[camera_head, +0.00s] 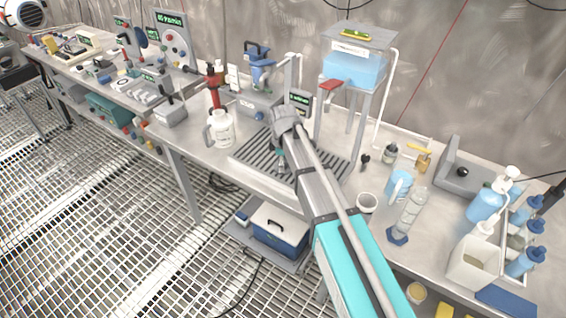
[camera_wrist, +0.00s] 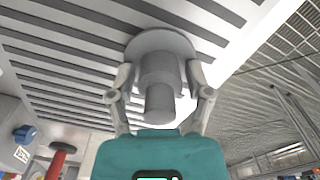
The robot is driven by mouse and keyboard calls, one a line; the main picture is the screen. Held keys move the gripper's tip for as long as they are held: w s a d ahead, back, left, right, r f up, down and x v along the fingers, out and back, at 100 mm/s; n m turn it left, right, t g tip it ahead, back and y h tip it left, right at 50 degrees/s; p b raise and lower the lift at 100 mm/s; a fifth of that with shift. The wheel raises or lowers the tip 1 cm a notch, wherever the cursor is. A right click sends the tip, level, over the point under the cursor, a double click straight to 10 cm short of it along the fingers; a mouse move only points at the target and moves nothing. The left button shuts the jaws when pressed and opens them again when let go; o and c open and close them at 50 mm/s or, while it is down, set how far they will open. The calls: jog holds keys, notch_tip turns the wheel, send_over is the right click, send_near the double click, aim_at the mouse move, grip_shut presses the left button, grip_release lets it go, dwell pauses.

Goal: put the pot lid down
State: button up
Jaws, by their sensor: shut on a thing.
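The pot lid (camera_wrist: 160,42) is a pale grey disc with a round stepped knob. In the wrist view my gripper (camera_wrist: 160,76) is shut on it, with one finger on either side of the knob. The slatted draining rack (camera_wrist: 75,75) fills the view behind the lid; I cannot tell whether the lid touches it. In the head view the same rack (camera_head: 255,158) is on the bench, and my gripper (camera_head: 281,160) is over it, mostly hidden by my arm. The lid cannot be made out there.
A white jug (camera_head: 221,130) stands left of the rack. A stand with a blue water tank (camera_head: 354,68) rises behind it.

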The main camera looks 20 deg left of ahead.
jog(key=o, duration=1.1)
jog(key=shift+o, duration=0.2)
jog(key=shift+r, duration=0.15)
notch_tip(320, 180, up, 12)
jog(key=p, duration=1.2)
